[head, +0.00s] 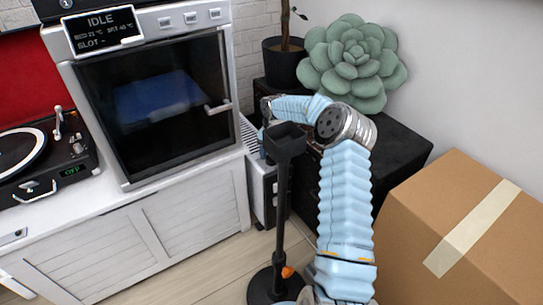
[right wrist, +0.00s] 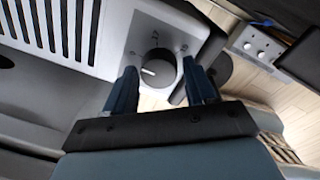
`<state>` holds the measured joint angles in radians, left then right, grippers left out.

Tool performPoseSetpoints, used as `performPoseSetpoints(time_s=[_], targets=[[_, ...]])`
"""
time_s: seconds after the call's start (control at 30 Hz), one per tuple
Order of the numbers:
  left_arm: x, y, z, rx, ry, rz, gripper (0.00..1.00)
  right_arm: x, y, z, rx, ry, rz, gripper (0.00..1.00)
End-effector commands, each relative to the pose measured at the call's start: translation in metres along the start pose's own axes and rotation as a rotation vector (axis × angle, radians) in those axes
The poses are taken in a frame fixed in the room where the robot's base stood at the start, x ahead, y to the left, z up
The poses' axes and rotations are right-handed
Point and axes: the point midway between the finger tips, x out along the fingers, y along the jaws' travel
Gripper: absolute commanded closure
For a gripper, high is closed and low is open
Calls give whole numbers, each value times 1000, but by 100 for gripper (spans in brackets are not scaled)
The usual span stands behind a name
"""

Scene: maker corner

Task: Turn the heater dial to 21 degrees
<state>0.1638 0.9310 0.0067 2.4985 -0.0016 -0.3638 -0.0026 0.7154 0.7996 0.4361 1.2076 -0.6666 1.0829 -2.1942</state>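The heater (head: 262,187) is a white upright unit in the gap between the white cabinet and the black cabinet, partly hidden by a black stand and my arm. Its dial (right wrist: 158,68) shows in the right wrist view as a dark round knob on a pale panel. A white mark on it points left; small marks around it are too small to read. My right gripper (right wrist: 160,82) is open, with one blue finger on each side of the dial and narrow gaps showing. In the head view its fingers are mostly hidden near the heater's top. My left gripper is not in view.
A black stand (head: 283,195) rises from the floor close to my right arm. A cardboard box (head: 440,225) is at the right. A black cabinet (head: 400,150) bears a succulent (head: 352,62). An oven-like machine (head: 155,95) and a turntable (head: 40,160) are at the left.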

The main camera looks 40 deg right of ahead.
Motion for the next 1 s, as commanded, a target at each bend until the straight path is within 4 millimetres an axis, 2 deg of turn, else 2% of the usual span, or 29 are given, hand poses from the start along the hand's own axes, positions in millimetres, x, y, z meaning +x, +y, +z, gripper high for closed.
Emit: performPoseSetpoints(time_s=[0.03, 0.27, 0.57, 1.0], targets=[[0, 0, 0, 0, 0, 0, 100, 0, 0, 0, 0, 0, 0, 53], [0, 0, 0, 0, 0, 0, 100, 0, 0, 0, 0, 0, 0, 87], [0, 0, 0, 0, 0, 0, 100, 0, 0, 0, 47, -3, -1, 87], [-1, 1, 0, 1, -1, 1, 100, 0, 2, -1, 332, -20, 0, 87]])
